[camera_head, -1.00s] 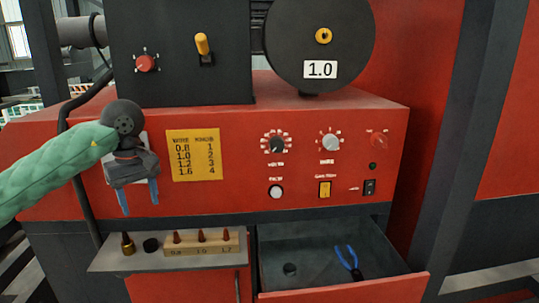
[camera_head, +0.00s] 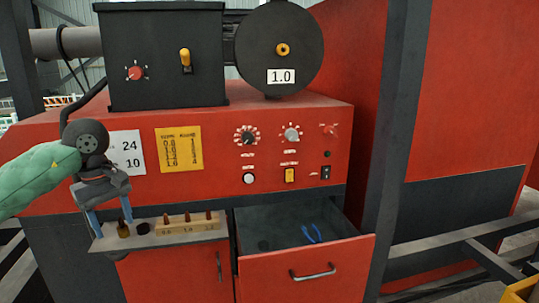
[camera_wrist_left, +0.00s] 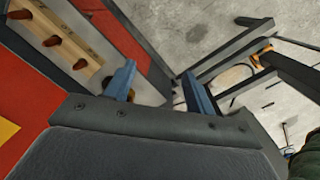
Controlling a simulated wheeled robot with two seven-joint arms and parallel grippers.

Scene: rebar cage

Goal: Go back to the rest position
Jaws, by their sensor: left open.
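My left gripper (camera_head: 109,220) has its two blue fingers apart and empty, pointing down in front of the red machine's left side, by the small shelf. In the left wrist view the open fingers (camera_wrist_left: 160,88) show the floor between them, with a small brassy part showing just by the left finger. My left arm comes in from the left with a green sleeve. My right gripper is not seen.
The shelf (camera_head: 155,239) holds a brass nozzle (camera_head: 123,229), a dark round cap (camera_head: 143,228) and a wooden block (camera_head: 188,227) with copper tips.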

